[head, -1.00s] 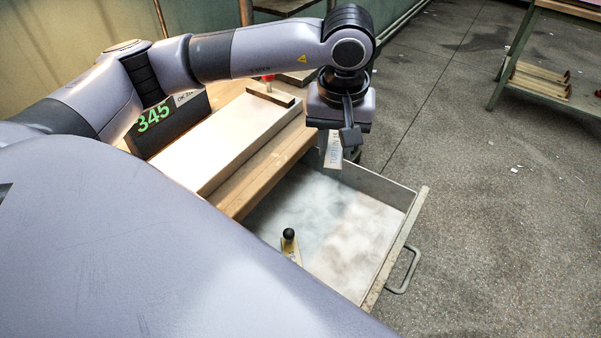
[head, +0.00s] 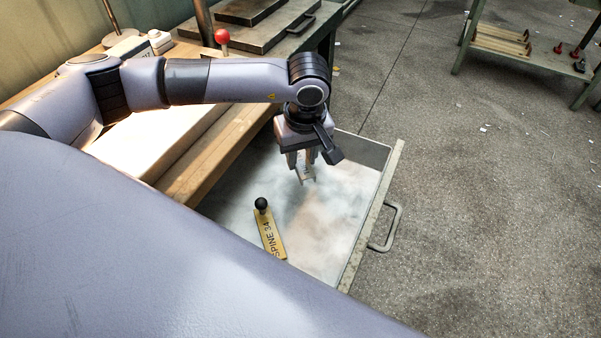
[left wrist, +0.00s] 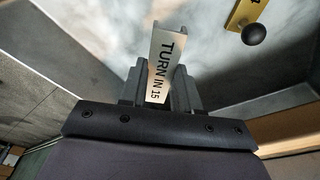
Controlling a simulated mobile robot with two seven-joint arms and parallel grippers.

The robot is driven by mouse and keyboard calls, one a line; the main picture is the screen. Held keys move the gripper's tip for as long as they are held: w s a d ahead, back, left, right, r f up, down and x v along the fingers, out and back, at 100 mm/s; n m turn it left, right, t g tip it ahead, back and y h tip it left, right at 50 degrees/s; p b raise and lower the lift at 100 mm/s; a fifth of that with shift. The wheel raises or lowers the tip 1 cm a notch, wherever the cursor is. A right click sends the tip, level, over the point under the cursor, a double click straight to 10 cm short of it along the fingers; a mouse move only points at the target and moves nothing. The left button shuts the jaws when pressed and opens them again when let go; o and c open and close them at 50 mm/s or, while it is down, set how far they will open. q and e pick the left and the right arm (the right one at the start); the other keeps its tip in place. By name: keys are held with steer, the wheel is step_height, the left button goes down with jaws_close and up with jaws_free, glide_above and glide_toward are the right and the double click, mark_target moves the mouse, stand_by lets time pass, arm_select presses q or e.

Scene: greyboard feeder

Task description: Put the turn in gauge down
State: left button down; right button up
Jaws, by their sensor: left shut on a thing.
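The turn in gauge (left wrist: 165,62) is a pale metal strip marked "TURN IN 15" in the left wrist view. My left gripper (left wrist: 156,95) is shut on it, with a finger on each side. In the head view the left gripper (head: 302,160) hangs over the open drawer, and the gauge (head: 308,177) shows as a small piece below the fingers. Whether it touches the drawer floor I cannot tell. My right gripper is not in view.
The open drawer (head: 372,215) has a pale floor and a handle at its right. A brass gauge marked "SPINE 34" (head: 270,238) with a black knob lies in it. The floor around the gripper is clear. A wooden bench edge (head: 205,160) borders the drawer's left.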

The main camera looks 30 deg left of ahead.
mark_target(301, 171)
arm_select(q)
steer(key=shift+f, duration=2.9)
steer(key=shift+f+b, duration=0.1)
steer(key=shift+b, duration=0.25)
steer(key=c, duration=0.8)
jaws_free()
steer(key=shift+r, duration=0.55)
steer(key=r, duration=0.3)
steer(key=d+r, duration=0.1)
steer(key=r, duration=0.3)
steer(key=s+r+p, duration=0.1)
steer(key=r, duration=0.3)
steer(key=shift+s+d, duration=0.1)
steer(key=shift+d, duration=0.1)
steer(key=shift+r, duration=0.1)
